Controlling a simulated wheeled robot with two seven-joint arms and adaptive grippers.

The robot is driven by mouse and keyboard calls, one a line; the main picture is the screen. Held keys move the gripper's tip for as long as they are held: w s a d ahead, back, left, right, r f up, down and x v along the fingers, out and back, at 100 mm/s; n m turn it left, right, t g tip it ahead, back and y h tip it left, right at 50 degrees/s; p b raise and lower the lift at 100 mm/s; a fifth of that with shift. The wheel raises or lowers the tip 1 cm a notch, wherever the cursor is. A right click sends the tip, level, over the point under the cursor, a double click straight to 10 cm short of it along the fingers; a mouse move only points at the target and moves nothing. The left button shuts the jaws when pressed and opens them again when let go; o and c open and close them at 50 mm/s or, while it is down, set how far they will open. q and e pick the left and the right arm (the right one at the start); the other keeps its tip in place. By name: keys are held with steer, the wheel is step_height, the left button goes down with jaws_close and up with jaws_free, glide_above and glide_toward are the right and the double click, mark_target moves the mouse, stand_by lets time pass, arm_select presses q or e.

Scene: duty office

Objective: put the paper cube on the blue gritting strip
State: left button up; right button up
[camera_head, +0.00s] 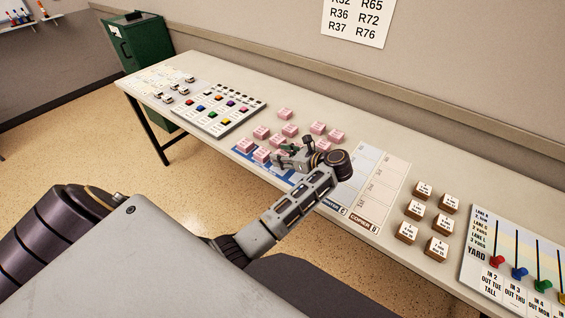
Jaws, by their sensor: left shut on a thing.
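Several pink paper cubes with printed tops stand on the middle of the table, one of them a loose cube (285,113) at the back. The blue strip (268,173) lies along the table's front edge, with pink cubes at its left part. My left gripper (279,161) is low over the blue strip, fingers pointing left. It is shut on a pink paper cube, which its fingers and wrist largely hide. I cannot tell whether that cube touches the strip. My arm covers the strip's right part. My right gripper is not in view.
Pale marked strips (376,180) lie right of my wrist. Several brown-sided blocks (407,232) stand farther right, then a yard board (515,255) with coloured pegs. A board with coloured pieces (217,108) lies to the left. A green cabinet (137,45) stands beyond the table.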

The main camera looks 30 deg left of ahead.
arm_select(q)
steer(key=shift+f, duration=1.85)
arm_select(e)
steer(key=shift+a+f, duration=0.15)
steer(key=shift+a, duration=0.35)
arm_select(q)
steer(key=o, duration=1)
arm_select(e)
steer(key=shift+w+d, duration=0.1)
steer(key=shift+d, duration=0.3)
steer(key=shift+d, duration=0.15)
arm_select(q)
steer(key=shift+r, duration=0.2)
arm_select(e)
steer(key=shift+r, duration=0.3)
